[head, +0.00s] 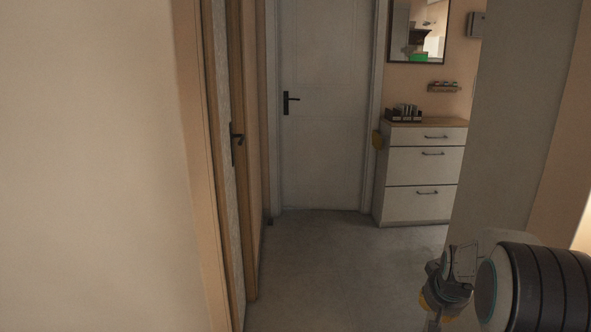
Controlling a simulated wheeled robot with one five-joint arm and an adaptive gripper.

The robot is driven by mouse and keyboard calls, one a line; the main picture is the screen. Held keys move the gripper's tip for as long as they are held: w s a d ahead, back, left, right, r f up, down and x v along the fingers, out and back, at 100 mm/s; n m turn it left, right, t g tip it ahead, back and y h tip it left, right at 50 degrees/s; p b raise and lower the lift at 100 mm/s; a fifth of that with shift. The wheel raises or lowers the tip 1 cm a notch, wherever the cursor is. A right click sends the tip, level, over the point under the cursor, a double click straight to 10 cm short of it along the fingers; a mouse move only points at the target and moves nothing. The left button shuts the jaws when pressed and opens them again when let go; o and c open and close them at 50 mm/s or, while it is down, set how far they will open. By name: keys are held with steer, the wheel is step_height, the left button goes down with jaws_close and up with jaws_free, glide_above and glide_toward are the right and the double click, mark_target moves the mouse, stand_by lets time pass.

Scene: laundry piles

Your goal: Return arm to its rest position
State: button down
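My arm (535,287) shows at the lower right of the head view, a white link with a dark ribbed section. My gripper (447,290) appears at the arm's left side, small, dark and grey with a yellow part. It is partly cut off by the frame edge and the arm. Whether its fingers are open or shut is unclear. I see nothing held in it.
A white closed door (325,105) stands ahead. A white dresser (420,175) with small items on top stands right of it, under a mirror (419,30). A wooden door frame (203,165) and beige wall are at left. A grey wall edge (515,110) is near on the right. The grey floor (345,270) between is clear.

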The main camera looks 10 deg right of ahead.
steer(key=s+a+r+n+y+p, duration=0.2)
steer(key=s+a+r+p, duration=0.5)
steer(key=s+a+r, duration=0.55)
steer(key=s+a+r+n+g+p, duration=0.1)
steer(key=s+a+r+p, duration=0.2)
steer(key=s, duration=0.4)
steer(key=s+a+r+n+p, duration=0.2)
steer(key=s+a+r+p, duration=0.2)
steer(key=s+a+r, duration=0.1)
steer(key=shift+s+a+r+g+y, duration=0.2)
steer(key=shift+s+a+g+y, duration=0.15)
steer(key=shift+s, duration=0.5)
